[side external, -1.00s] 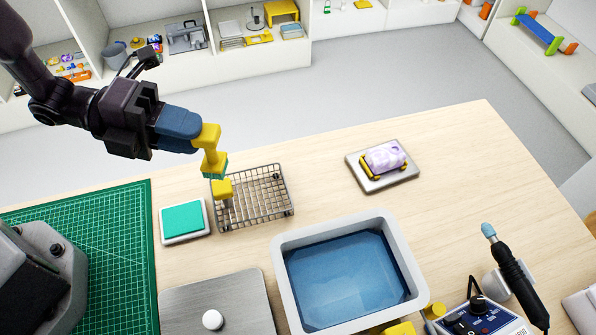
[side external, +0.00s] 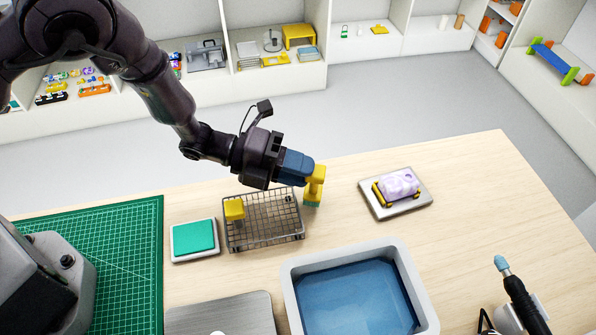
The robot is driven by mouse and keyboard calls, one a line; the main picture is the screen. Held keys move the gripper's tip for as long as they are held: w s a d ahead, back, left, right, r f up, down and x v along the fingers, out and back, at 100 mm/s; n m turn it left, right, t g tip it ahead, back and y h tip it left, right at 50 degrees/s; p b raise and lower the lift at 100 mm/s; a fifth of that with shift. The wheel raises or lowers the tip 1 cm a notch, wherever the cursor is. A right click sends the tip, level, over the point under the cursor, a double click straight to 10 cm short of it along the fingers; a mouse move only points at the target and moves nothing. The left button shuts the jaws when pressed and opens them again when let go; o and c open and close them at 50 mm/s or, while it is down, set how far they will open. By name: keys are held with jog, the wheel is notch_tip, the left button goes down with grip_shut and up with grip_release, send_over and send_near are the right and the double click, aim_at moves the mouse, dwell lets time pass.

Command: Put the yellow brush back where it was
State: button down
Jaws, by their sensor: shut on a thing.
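The yellow brush (side external: 313,190) has green bristles that point down. My gripper (side external: 308,172), at the end of a blue section, is shut on the brush. It holds the brush at the right end of the wire basket (side external: 268,222), close to the basket's back right corner. I cannot tell whether the bristles touch the table. A yellow block-like piece (side external: 234,209) sits at the left end of the basket.
A green pad on a pale tray (side external: 194,238) lies left of the basket. A lilac item on a grey tray (side external: 398,190) lies to the right. A grey basin with blue inside (side external: 352,290) is in front. Bare wood lies between basket and right tray.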

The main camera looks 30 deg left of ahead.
jog(key=shift+f, duration=0.65)
jog(key=c, duration=1)
grip_release()
jog(key=shift+f, duration=0.1)
jog(key=v, duration=1.2)
